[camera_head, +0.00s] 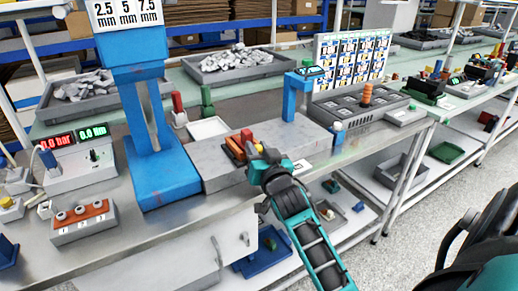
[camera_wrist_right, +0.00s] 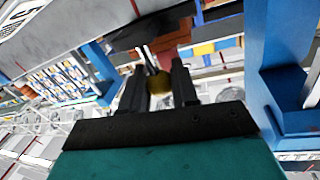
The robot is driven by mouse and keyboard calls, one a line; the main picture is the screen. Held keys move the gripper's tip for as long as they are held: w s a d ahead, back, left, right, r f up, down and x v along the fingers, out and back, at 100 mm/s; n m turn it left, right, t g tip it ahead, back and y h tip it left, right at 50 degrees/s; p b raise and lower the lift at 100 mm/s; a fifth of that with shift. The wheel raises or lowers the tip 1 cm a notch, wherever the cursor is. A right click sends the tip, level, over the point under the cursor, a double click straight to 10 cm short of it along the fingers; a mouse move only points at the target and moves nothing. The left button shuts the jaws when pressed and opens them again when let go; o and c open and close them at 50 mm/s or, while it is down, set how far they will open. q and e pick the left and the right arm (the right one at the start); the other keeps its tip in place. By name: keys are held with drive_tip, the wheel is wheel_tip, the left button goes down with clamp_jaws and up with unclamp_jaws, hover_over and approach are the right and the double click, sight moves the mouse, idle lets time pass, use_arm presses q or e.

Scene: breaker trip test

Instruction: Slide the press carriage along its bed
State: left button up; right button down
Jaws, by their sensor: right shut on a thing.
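The press stands at the middle left in the head view, a tall blue frame (camera_head: 159,160) beside a long grey bed (camera_head: 213,165). On the bed sits the carriage (camera_head: 237,146), with orange, red and yellow parts on top. My right gripper (camera_head: 258,153) reaches in from the lower right and meets the carriage's near right end. In the right wrist view the two dark fingers of my right gripper (camera_wrist_right: 158,82) are closed about a small yellowish-brown piece (camera_wrist_right: 160,78). The fingers partly hide the held part. My left gripper is not in view.
A blue post with a small display (camera_head: 290,95) rises at the bed's right end. A gauge box (camera_head: 78,160) and a box with three knobs (camera_head: 84,221) stand left of the press. Grey trays of parts (camera_head: 238,73) lie behind. The bench front edge is close below.

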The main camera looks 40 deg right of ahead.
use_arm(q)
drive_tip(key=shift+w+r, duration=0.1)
use_arm(e)
drive_tip(key=c, duration=0.9)
unclamp_jaws()
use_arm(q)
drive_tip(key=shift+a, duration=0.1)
